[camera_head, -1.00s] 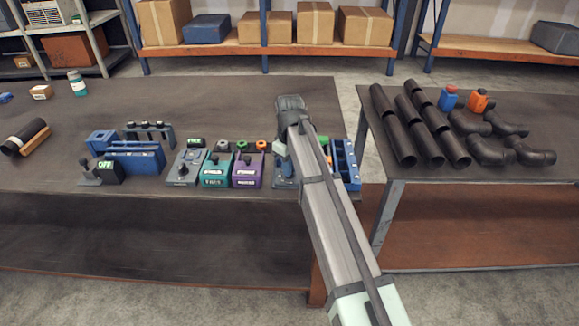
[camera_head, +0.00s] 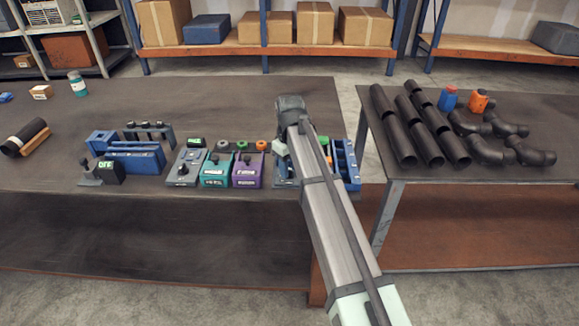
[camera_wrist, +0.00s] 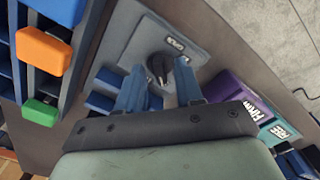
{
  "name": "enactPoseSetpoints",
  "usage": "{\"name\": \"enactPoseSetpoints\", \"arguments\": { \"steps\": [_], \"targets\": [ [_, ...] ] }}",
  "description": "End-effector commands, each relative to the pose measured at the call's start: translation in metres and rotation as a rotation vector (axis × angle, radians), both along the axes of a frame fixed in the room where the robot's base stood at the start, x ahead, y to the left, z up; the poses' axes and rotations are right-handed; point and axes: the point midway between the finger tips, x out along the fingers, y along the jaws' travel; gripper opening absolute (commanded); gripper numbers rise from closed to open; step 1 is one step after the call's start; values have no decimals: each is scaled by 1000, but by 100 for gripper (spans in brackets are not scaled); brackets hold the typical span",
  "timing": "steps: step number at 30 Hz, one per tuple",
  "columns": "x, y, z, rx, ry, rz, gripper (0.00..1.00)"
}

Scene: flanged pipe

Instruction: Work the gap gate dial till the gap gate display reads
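In the wrist view a round dark dial (camera_wrist: 160,64) with a raised grip bar sits on a grey-blue panel (camera_wrist: 140,35). A small white plate (camera_wrist: 178,43) beside it carries dark lettering that I cannot read surely. My gripper (camera_wrist: 159,69) has its two blue fingers apart, with the dial between or just beyond the fingertips; I cannot tell whether they touch it.
A purple box (camera_head: 248,170) and a teal box (camera_head: 216,170) stand left of my arm. A blue rack (camera_head: 346,165) is close on the right. Further left are a blue holder (camera_head: 138,158) and a black OFF block (camera_head: 110,171). The table's back area is mostly clear.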

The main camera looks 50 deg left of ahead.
Motion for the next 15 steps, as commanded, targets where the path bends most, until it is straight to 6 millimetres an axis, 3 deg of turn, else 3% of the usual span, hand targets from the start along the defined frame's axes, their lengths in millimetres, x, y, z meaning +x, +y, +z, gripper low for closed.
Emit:
{"name": "enactPoseSetpoints", "arguments": {
  "steps": [9,15],
  "targets": [
    [0,0,2,0,0,0,38],
    [0,0,23,1,0,0,38]
  ]
}}
